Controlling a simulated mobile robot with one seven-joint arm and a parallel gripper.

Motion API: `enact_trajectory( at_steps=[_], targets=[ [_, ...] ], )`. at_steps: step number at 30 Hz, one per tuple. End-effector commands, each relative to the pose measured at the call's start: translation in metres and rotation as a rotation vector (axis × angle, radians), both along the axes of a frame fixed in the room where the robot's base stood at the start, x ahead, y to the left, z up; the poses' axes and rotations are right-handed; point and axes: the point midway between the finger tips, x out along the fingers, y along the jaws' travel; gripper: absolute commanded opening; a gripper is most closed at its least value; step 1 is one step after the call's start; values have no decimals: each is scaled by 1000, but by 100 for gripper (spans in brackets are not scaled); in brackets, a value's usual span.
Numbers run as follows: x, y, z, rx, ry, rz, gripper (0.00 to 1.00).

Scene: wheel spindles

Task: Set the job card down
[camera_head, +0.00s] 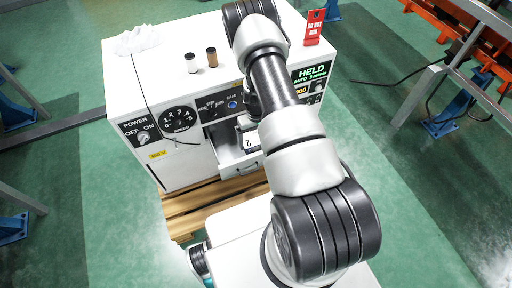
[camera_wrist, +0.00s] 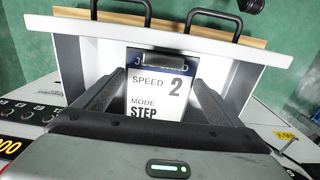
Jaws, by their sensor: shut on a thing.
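The job card (camera_wrist: 146,104) is a white card with a dark blue head and a clip, reading "SPEED 2, MODE STEP". My gripper (camera_wrist: 158,84) is shut on it, with one dark finger on each side of the card in the wrist view. The card is over or inside the open drawer (camera_wrist: 222,46) of the white machine. I cannot tell whether it touches the drawer floor. In the head view a part of the card (camera_head: 247,143) shows above the pulled-out drawer (camera_head: 229,158), and my arm hides most of the gripper.
The white machine (camera_head: 150,84) stands on a wooden pallet (camera_head: 196,205). On its top are a white spool (camera_head: 190,65), a brown spool (camera_head: 212,59), a crumpled white thing (camera_head: 137,40) and a red tag (camera_head: 314,27). A dial panel (camera_head: 179,120) flanks the drawer.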

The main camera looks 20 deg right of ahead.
Motion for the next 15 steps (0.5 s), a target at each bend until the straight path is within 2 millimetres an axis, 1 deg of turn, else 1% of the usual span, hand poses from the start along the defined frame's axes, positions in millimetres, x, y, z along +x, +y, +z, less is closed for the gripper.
enact_trajectory(
  at_steps=[1, 8, 13, 15],
  targets=[
    [0, 0, -9, 0, 1, 0, 66],
    [0, 0, -25, -1, -1, 0, 66],
    [0, 0, -49, -1, 0, 0, 66],
    [0, 0, -56, -1, -1, 1, 66]
  ],
)
